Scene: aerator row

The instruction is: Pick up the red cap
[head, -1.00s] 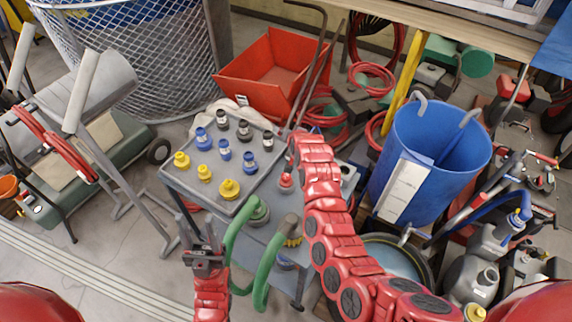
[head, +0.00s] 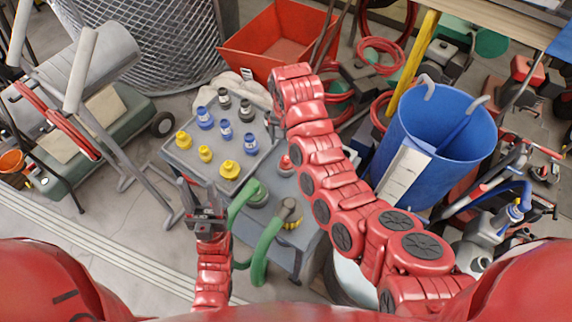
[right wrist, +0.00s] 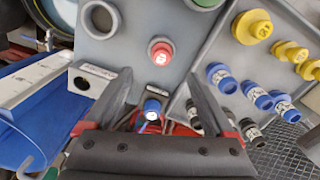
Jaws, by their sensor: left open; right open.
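The red cap (right wrist: 161,52) sits on the grey cart top in the right wrist view, beyond and between my open fingers. My right gripper (right wrist: 157,78) is open and empty, apart from the cap. My left gripper (head: 203,205) is open and empty, low in front of the cart near the green hose.
A grey tray (head: 228,186) holds several yellow, blue and dark caps beside the red one. A green hose (head: 262,250) hangs over the cart's front. A blue barrel (head: 440,130) stands right of my right arm.

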